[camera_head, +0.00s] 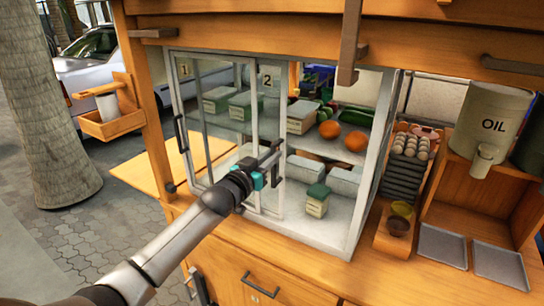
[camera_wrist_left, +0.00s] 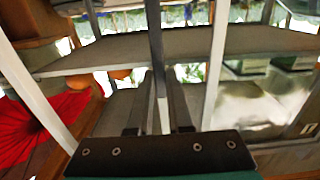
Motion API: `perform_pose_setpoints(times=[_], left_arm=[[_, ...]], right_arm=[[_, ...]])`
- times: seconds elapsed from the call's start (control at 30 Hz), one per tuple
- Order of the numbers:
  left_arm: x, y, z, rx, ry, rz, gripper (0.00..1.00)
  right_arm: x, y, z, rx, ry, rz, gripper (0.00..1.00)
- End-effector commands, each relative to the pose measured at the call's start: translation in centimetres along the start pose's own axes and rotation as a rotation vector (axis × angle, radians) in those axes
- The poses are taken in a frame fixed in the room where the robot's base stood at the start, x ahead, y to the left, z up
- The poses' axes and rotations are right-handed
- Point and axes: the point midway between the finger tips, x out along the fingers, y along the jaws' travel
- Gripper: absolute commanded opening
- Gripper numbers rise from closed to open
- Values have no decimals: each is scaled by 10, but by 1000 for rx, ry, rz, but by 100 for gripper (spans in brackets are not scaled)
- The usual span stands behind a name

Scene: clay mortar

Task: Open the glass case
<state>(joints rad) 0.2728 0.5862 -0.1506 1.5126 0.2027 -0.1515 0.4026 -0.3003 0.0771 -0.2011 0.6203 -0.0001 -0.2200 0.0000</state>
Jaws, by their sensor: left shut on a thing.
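The glass case (camera_head: 346,238) stands on the wooden counter, with a white frame and food boxes, oranges and green vegetables inside. Sliding door 1 (camera_head: 184,90) is at its left, with a dark handle (camera_head: 181,134). Sliding door 2 (camera_head: 268,105) stands near the middle, overlapping part of door 1. The right part of the front is uncovered. My left gripper (camera_head: 272,158) is at door 2, shut on its dark upright handle (camera_wrist_left: 155,45); its two fingers (camera_wrist_left: 158,105) flank the handle in the wrist view. My right gripper is not in view.
To the right stand an egg stack (camera_head: 412,145), an OIL container (camera_head: 490,120) and grey trays (camera_head: 442,246). A wooden post (camera_head: 350,40) hangs in front of the case top. A drawer handle (camera_head: 261,285) is below the counter. A palm trunk (camera_head: 45,110) stands left.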

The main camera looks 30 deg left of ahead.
Motion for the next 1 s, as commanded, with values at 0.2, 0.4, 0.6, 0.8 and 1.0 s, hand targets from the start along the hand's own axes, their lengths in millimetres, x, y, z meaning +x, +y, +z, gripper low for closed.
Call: perform_pose_setpoints(times=[0.2, 0.4, 0.6, 0.8, 1.0], left_arm=[[0, 0, 0, 0, -1, 0, 20], [0, 0, 0, 0, 0, 0, 42], [0, 1, 0, 0, 0, 0, 48], [-3, 1, 0, -1, -1, 1, 48], [-22, 1, 1, 0, -2, 1, 48]], right_arm=[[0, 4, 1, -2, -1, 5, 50], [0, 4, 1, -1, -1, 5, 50], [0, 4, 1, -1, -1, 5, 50], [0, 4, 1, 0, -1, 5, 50], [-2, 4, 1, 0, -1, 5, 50]])
